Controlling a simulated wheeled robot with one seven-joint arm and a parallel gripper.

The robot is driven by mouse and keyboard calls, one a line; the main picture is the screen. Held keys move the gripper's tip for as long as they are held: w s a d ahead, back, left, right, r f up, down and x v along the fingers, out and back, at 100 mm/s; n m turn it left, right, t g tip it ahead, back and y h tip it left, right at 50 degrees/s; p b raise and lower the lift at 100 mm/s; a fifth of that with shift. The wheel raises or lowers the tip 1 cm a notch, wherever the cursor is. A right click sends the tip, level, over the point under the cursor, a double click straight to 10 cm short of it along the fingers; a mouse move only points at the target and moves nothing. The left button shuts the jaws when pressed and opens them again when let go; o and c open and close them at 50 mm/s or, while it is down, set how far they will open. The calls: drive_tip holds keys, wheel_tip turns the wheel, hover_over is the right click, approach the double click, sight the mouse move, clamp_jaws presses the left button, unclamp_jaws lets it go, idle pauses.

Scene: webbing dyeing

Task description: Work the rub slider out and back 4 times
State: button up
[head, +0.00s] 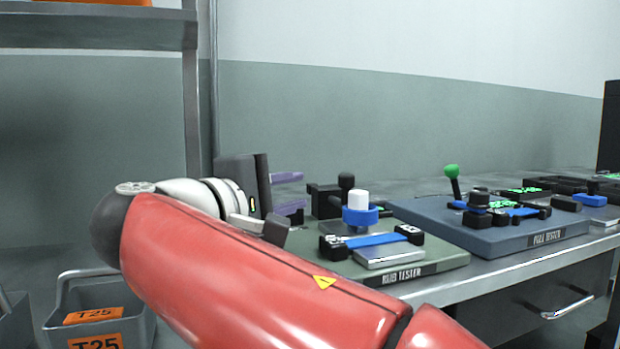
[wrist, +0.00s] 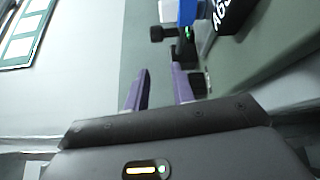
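The rub tester (head: 430,262) is a green-grey base on the bench with a "RUB TESTER" label. On it a white peg with a blue collar (head: 360,213) stands behind a blue strap (head: 376,239) with black end blocks. A black knob (head: 346,183) stands just behind the peg. I cannot tell for certain which part is the rub slider. My gripper (head: 296,192) is left of these parts, its purple fingers apart with nothing between them. In the wrist view the gripper (wrist: 161,70) points toward a black knob (wrist: 158,33) and white and blue parts (wrist: 186,12), apart from them.
A blue-grey tester (head: 500,235) with a green-topped lever (head: 452,175) stands to the right. Black trays (head: 560,184) lie beyond it. A shelf post (head: 192,110) rises behind my arm. Grey bins marked T25 (head: 100,325) are low at left.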

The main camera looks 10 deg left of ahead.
sight(341, 176)
drive_tip(key=o, duration=0.4)
drive_tip(key=w+n+h+p, duration=0.1)
drive_tip(key=n+p, duration=0.1)
drive_tip(key=w+r+n+g+p, duration=0.1)
drive_tip(key=n+p, duration=0.1)
drive_tip(key=n+h+p, duration=0.1)
drive_tip(key=n+p, duration=0.2)
drive_tip(key=shift+w+d+r+g+h, duration=0.25)
drive_tip(key=shift+w+d+g+h, duration=0.05)
drive_tip(key=shift+w+d+g, duration=0.1)
drive_tip(key=n+p, duration=0.2)
drive_tip(key=n+h, duration=0.1)
drive_tip(key=shift+w+d+n+g+p, duration=0.3)
drive_tip(key=shift+w+n+g+p, duration=0.05)
drive_tip(key=shift+n+g+p, duration=0.05)
drive_tip(key=shift+w+d+n+h+p, duration=0.1)
drive_tip(key=shift+d+n+h+p, duration=0.15)
drive_tip(key=shift+n+h+p, duration=0.55)
drive_tip(key=shift+w+d+f+n+b, duration=0.1)
drive_tip(key=shift+d+n+b, duration=0.05)
drive_tip(key=shift+n+b, duration=0.15)
drive_tip(key=x, duration=0.7)
drive_tip(key=shift+w+d+f, duration=0.15)
drive_tip(key=shift+w+f, duration=0.05)
drive_tip(key=shift+f, duration=0.05)
clamp_jaws()
